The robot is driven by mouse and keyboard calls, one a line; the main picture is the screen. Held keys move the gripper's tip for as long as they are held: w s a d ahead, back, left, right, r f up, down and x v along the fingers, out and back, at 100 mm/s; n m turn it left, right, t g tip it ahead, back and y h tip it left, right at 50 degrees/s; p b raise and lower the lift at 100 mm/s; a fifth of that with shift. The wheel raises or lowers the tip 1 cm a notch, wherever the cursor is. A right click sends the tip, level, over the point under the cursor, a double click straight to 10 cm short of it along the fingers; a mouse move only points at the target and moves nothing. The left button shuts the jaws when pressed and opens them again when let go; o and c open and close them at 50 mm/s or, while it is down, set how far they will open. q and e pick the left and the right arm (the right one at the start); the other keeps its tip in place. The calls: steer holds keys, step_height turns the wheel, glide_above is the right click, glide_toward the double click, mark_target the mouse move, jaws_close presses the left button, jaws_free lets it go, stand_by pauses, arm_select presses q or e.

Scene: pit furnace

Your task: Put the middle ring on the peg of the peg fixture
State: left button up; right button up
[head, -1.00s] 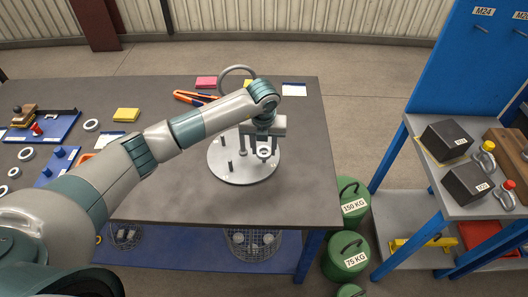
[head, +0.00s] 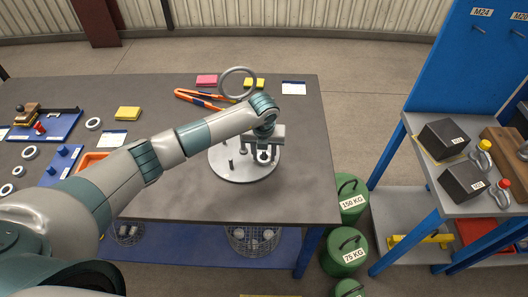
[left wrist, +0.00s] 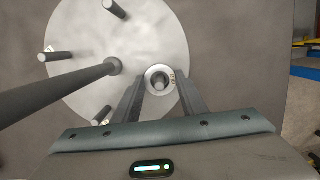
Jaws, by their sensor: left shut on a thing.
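The peg fixture (head: 225,169) is a pale round plate on the table with short dark pegs and a tall central post (left wrist: 60,90) topped by a large upright grey loop (head: 238,83). My left gripper (head: 264,154) is over the plate's right side, shut on a small metal ring (left wrist: 160,68). The ring lies flat between the fingertips. A grey peg end (left wrist: 159,84) shows inside its hole; I cannot tell how far the ring is down around it. Other pegs (left wrist: 55,56) are bare. My right gripper is not in view.
Several loose rings (head: 93,124) and a blue board with blue pegs (head: 60,152) lie at the left of the table. Orange-handled pliers (head: 192,96) lie behind the fixture. A shelf with black blocks (head: 444,138) stands right. The table front is clear.

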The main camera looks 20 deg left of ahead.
mark_target(264, 161)
arm_select(q)
steer(key=shift+f, duration=0.1)
steer(key=o, duration=1.3)
steer(key=shift+c, duration=0.2)
steer(key=shift+r+b, duration=0.4)
steer(key=shift+r, duration=0.25)
step_height(264, 161, up, 11)
steer(key=s+b, duration=0.1)
steer(key=b, duration=0.3)
steer(key=shift+s+d, duration=0.2)
steer(key=shift+s, duration=0.2)
steer(key=shift+f, duration=0.1)
